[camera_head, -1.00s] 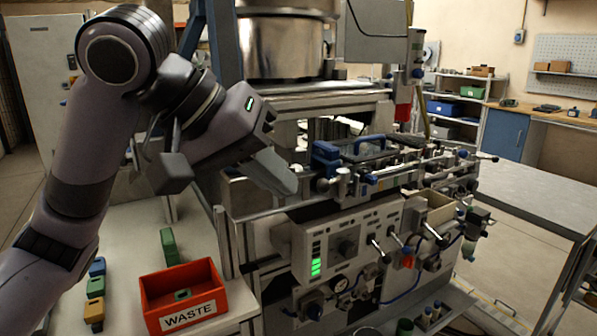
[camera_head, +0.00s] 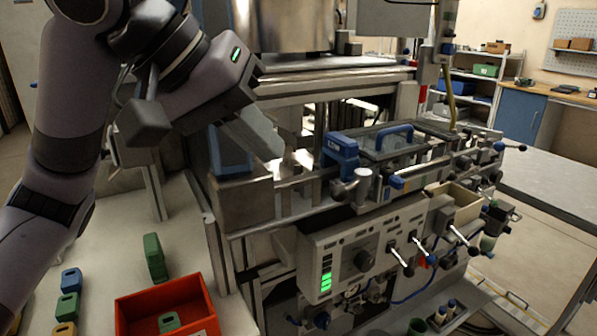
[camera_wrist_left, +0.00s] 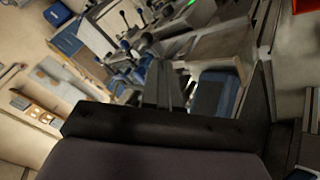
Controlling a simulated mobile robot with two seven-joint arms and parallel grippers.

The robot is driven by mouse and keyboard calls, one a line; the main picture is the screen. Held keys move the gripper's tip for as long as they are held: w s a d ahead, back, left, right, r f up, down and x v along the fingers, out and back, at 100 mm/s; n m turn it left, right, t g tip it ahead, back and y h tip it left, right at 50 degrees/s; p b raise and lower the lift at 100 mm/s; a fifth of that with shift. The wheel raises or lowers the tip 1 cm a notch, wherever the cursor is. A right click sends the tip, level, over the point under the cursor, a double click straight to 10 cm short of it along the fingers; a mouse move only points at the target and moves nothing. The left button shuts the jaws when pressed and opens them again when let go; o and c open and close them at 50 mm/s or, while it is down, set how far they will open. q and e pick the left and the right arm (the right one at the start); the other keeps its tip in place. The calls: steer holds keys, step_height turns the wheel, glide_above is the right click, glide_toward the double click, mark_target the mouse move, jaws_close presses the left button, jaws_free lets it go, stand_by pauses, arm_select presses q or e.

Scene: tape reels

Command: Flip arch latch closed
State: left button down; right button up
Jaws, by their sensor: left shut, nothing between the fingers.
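My left gripper (camera_head: 262,138) is shut and empty, held above the left end of the machine's metal rail. A blue block-like part (camera_head: 231,152) stands just below and left of the fingers; I cannot tell whether they touch. A second blue block (camera_head: 341,150) sits farther right on the rail. A blue arched handle (camera_head: 390,134) stands on a framed flat lid beside it. I cannot tell for sure which part is the arch latch. In the left wrist view the fingers (camera_wrist_left: 165,85) are together, with a blue part (camera_wrist_left: 213,95) close beside them. My right gripper is out of view.
A control panel (camera_head: 345,262) with green lights and levers is below the rail. A red bin (camera_head: 168,306) and several coloured blocks lie on the white table at left. A large metal drum (camera_head: 290,25) stands above and behind. A bare grey table (camera_head: 545,180) is at right.

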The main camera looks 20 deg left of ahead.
mark_target(353, 184)
arm_select(q)
steer(key=x, duration=1)
steer(key=shift+b, duration=0.3)
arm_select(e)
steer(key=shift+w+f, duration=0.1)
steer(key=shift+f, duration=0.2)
arm_select(q)
steer(key=shift+a+r, duration=0.1)
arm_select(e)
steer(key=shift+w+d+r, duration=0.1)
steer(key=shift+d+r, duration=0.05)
